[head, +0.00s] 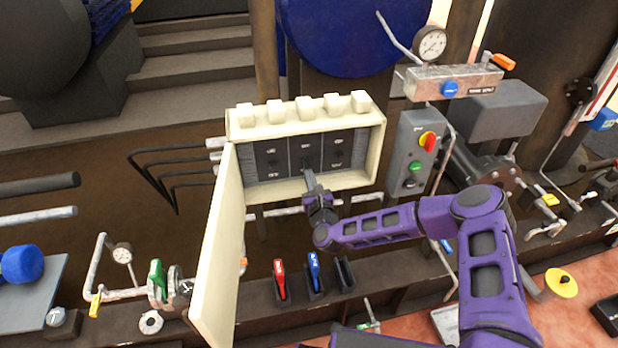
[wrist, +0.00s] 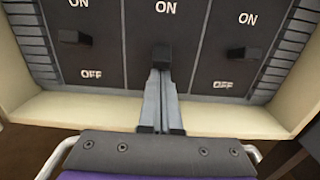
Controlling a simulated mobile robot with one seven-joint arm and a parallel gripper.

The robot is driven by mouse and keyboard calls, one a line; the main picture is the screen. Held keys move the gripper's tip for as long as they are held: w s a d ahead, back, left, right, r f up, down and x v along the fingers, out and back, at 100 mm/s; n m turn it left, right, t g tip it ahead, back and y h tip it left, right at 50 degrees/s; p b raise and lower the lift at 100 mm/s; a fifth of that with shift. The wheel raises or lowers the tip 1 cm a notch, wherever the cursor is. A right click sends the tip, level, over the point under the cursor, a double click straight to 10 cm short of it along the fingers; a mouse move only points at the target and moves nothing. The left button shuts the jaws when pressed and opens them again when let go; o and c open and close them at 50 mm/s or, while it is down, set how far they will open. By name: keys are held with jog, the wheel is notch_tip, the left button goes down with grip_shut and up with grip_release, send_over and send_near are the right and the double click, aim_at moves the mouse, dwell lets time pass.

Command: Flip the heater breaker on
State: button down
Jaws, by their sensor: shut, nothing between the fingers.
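The breaker box (head: 240,125) is cream with its door (head: 217,245) swung open to the left. Its dark panel holds three breakers side by side, marked ON above and OFF below. In the wrist view the left switch (wrist: 75,37), middle switch (wrist: 163,56) and right switch (wrist: 243,53) are black knobs. My gripper (head: 308,171) is shut and empty, reaching into the box. In the wrist view its fingertips (wrist: 161,74) are at the underside of the middle switch; whether they touch is unclear. They hide the middle OFF mark. I cannot read which breaker is the heater's.
The box's lower lip (wrist: 225,115) lies beneath my fingers. A grey control box (head: 412,150) with a red-yellow knob stands just right. Red (head: 280,279) and blue (head: 314,270) handles stand below. Pipes and a gauge (head: 430,44) are at upper right.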

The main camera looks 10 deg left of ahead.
aim_at(308, 167)
jog(key=shift+s+r+g+h+p, duration=0.2)
jog(key=shift+r+g+h+p, duration=0.25)
jog(key=shift+g+p, duration=0.55)
jog(key=r+g+p, duration=0.1)
jog(key=p, duration=0.1)
jog(key=r+g+h+p, duration=0.1)
jog(key=p, duration=0.1)
jog(key=shift+s+d+p, duration=0.15)
jog(key=shift+p, duration=0.15)
jog(key=shift+r+g+h+p, duration=0.15)
jog(key=shift+g+h+p, duration=0.2)
jog(key=shift+g+p, duration=0.25)
jog(key=shift+s, duration=0.1)
jog(key=shift+r, duration=0.1)
